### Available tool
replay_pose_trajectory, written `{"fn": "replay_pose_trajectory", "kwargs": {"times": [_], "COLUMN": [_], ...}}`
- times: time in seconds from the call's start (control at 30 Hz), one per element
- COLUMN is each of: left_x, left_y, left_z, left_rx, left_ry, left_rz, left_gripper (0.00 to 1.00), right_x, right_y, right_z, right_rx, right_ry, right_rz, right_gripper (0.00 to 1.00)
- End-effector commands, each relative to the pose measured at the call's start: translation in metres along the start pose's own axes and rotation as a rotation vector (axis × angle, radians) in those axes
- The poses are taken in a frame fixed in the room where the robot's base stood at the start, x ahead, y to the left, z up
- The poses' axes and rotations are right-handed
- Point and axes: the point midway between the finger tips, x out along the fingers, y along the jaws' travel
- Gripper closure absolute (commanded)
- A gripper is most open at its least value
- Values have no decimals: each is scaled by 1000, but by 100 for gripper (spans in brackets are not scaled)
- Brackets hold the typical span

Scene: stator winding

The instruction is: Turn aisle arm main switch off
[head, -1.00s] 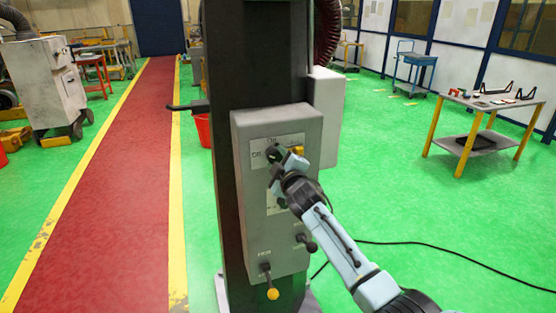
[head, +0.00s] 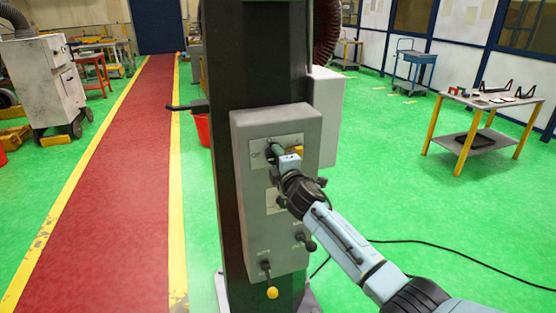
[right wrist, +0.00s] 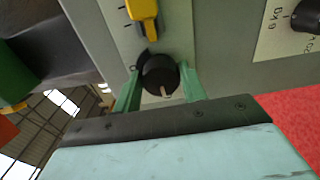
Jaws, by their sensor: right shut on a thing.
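A grey control box (head: 245,200) is mounted on a dark column. A labelled plate near its top carries the black rotary main switch knob (right wrist: 160,75), which has a pale pointer mark. My right gripper (head: 275,151) is at this plate. In the right wrist view, the green fingers of my right gripper (right wrist: 160,88) lie on either side of the black knob and are shut on it. In the head view the gripper mostly hides the knob. The knob's exact setting cannot be read. My left gripper is not in view.
A yellow handle (right wrist: 143,14) sits close beside the knob. Lower on the box are a lever with a yellow ball (head: 272,292) and a black-knobbed lever (head: 309,245). A black cable lies on the green floor. A small table (head: 485,103) stands at the right.

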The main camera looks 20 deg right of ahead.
Motion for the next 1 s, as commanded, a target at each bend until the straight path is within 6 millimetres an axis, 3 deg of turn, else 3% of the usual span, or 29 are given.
{"fn": "replay_pose_trajectory", "kwargs": {"times": [0.37,0.4,0.53,0.87,1.0], "left_x": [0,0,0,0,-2], "left_y": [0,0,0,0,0], "left_z": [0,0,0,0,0], "left_rx": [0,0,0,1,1], "left_ry": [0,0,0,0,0], "left_rz": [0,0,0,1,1], "left_gripper": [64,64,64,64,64], "right_x": [0,0,0,-2,-11], "right_y": [-1,0,0,0,-1], "right_z": [0,0,0,0,1], "right_rx": [-10,-10,-8,-6,-7], "right_ry": [0,0,0,0,-2], "right_rz": [-1,-1,0,0,0], "right_gripper": [81,53,37,37,37]}}
